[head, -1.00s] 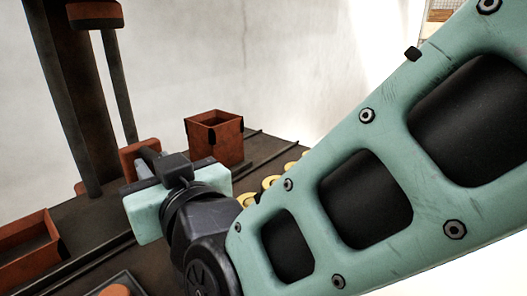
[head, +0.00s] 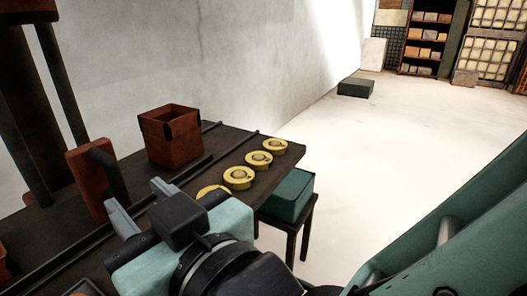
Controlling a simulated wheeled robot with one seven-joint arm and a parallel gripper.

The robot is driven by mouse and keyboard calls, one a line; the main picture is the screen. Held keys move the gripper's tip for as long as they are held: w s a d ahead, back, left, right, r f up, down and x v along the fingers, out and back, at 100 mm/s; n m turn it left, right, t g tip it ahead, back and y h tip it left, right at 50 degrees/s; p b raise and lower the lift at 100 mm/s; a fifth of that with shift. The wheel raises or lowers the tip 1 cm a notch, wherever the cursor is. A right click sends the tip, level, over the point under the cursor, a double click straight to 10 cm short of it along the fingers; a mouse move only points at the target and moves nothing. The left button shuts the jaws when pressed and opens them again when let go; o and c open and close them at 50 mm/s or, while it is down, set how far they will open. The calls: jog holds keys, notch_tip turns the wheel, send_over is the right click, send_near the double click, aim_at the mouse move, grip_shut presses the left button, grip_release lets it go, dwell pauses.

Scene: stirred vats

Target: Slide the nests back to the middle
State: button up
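No part in view is clearly marked as a nest. An open-topped red-brown box (head: 168,150) stands upright on the dark table near the wall, beside raised rails (head: 228,151). A red-brown upright block (head: 86,186) with a dark bar stands left of it. Several yellow round pieces (head: 238,178) sit in a row along the table's right part; the nearest is partly hidden by my gripper. My gripper (head: 143,204) is over the table, in front of the box and block. Its two grey fingers are apart, with nothing seen between them.
A dark column and posts (head: 58,85) rise at the left. A green bin (head: 287,197) sits on a low stand off the table's right end. The floor (head: 400,150) to the right is clear, with a dark box (head: 356,87) and shelves (head: 425,40) far back.

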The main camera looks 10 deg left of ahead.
jog(key=b+v, duration=0.5)
jog(key=v, duration=0.2)
dwell(0.4)
